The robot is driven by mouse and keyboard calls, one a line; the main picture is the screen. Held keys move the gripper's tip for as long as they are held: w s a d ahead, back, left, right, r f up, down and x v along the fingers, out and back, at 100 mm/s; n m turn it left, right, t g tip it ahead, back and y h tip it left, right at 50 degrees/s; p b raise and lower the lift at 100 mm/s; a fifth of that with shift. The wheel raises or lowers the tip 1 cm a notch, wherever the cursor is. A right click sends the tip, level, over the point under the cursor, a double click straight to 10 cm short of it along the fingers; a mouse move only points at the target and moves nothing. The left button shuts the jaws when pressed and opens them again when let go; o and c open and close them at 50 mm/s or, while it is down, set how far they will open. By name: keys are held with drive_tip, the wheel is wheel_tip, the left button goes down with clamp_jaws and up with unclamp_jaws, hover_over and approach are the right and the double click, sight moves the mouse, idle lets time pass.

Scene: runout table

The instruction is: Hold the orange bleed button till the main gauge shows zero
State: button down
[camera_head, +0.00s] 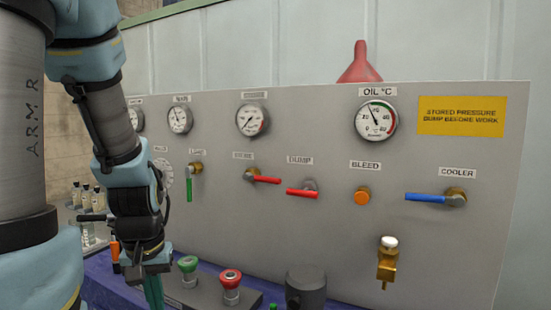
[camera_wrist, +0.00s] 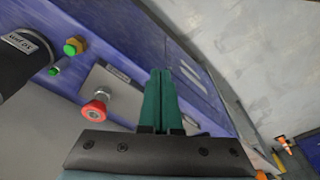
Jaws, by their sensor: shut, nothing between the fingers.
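The orange bleed button (camera_head: 362,197) is a round knob on the grey panel, below the BLEED label and right of the middle. Nothing touches it. The main gauge (camera_head: 180,119) is a small white dial at the panel's upper left; its needle points up and left, but its numbers are too small to read. My gripper (camera_head: 153,292) hangs at the lower left, in front of the panel, well left of and below the bleed button. Its green fingers (camera_wrist: 160,90) are closed together and empty in the wrist view.
Red-handled valves (camera_head: 303,193) and a blue cooler handle (camera_head: 425,198) flank the bleed button. A brass tap (camera_head: 387,262) sticks out below it. Green (camera_head: 188,266) and red (camera_head: 231,284) push buttons stand near my gripper; the red one also shows in the wrist view (camera_wrist: 94,110).

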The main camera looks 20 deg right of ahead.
sight(361, 198)
drive_tip(key=w+d+r+m+t+h+b, duration=0.1)
drive_tip(key=w+d+r+m+h+b, duration=0.15)
drive_tip(key=d+r+m, duration=0.5)
drive_tip(key=w+d+r+m+h+b, duration=0.15)
drive_tip(key=w+d+m, duration=0.25)
drive_tip(key=d, duration=0.6)
drive_tip(key=s+d+r+m+h+b, duration=0.1)
drive_tip(key=s+d+r+m+b, duration=0.1)
drive_tip(key=s+d+r+m, duration=0.2)
drive_tip(key=s+d+r+m+g+h+b, duration=0.1)
drive_tip(key=s+d+r+m+h, duration=0.1)
drive_tip(key=s+d+r+m, duration=0.3)
drive_tip(key=d+r+m, duration=0.3)
drive_tip(key=d+r, duration=0.4)
drive_tip(key=shift+s+d+m+g+b, duration=0.2)
drive_tip(key=shift+d+m+g+b, duration=0.1)
drive_tip(key=shift+m+b, duration=0.05)
drive_tip(key=w+d+f+p, duration=0.4)
drive_tip(key=d+f+p, duration=0.1)
drive_tip(key=d+f, duration=0.3)
drive_tip(key=shift+d, duration=0.35)
